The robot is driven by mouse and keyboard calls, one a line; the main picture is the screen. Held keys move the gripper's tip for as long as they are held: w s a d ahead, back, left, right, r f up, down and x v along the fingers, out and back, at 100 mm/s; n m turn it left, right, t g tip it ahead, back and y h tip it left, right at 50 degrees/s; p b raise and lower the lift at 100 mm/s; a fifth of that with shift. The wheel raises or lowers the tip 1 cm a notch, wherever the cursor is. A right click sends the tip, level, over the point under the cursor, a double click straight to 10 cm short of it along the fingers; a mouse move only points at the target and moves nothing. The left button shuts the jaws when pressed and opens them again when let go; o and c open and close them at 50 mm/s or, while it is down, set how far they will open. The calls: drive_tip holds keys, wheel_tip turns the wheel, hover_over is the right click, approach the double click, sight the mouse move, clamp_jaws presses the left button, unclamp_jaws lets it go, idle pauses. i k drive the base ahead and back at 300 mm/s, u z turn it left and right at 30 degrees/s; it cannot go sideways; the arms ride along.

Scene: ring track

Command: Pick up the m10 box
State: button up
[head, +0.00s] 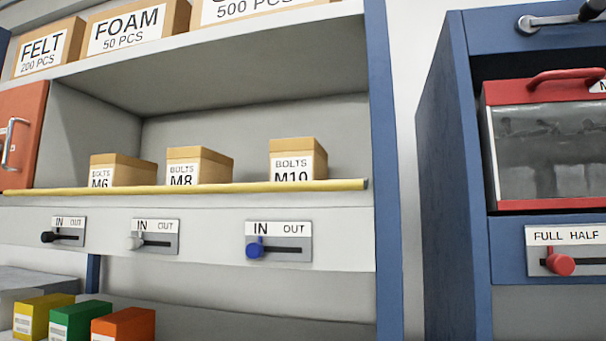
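The M10 box (298,162) is a small brown carton with a white label reading "BOLTS M10". It stands at the right end of a row on the middle shelf, right of the M8 box (199,167) and the M6 box (121,171). A yellow bar (200,188) runs along the shelf front and covers the lower edge of the boxes. My gripper is not in view.
Below the bar are three IN/OUT sliders, the blue one (255,250) under the M10 box. An orange door (20,135) stands at the left. A blue cabinet (450,180) with a red-framed case (550,140) is at the right. Yellow, green and orange boxes (75,320) sit lower left.

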sight(297, 159)
drive_tip(key=z, duration=1.7)
drive_tip(key=k, duration=0.8)
drive_tip(key=u, duration=0.75)
drive_tip(key=i, duration=1.3)
